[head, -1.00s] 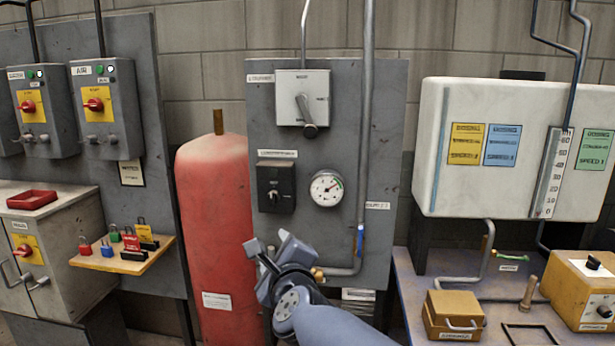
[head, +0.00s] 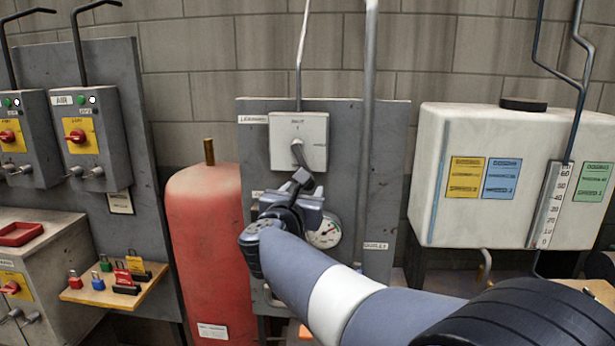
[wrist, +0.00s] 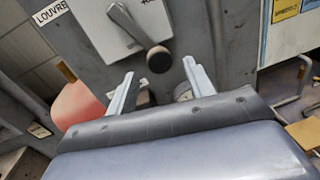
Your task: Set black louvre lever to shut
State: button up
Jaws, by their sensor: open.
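The louvre lever (head: 299,154) is a grey arm on a pale square plate (head: 316,132), high on the grey panel. In the wrist view the lever (wrist: 131,25) slants down to the right and ends in a round black knob (wrist: 159,60). Small markings sit at the plate's top and right, hard to read. My gripper (head: 302,182) is just below the lever in the head view and hides the knob there. In the wrist view my open gripper (wrist: 159,73) has its fingers spread to the left and right of the knob, with nothing visibly held.
A round gauge (head: 325,232) is partly behind my gripper. A vertical pipe (head: 367,120) runs right of the plate. A red cylinder (head: 205,240) stands to the left, and a white tank (head: 520,175) to the right. A LOUVRE label (wrist: 50,12) shows in the wrist view.

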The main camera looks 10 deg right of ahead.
jog(key=shift+p+x, duration=0.7)
jog(key=shift+x, duration=2)
jog(key=shift+c, duration=0.2)
grip_shut()
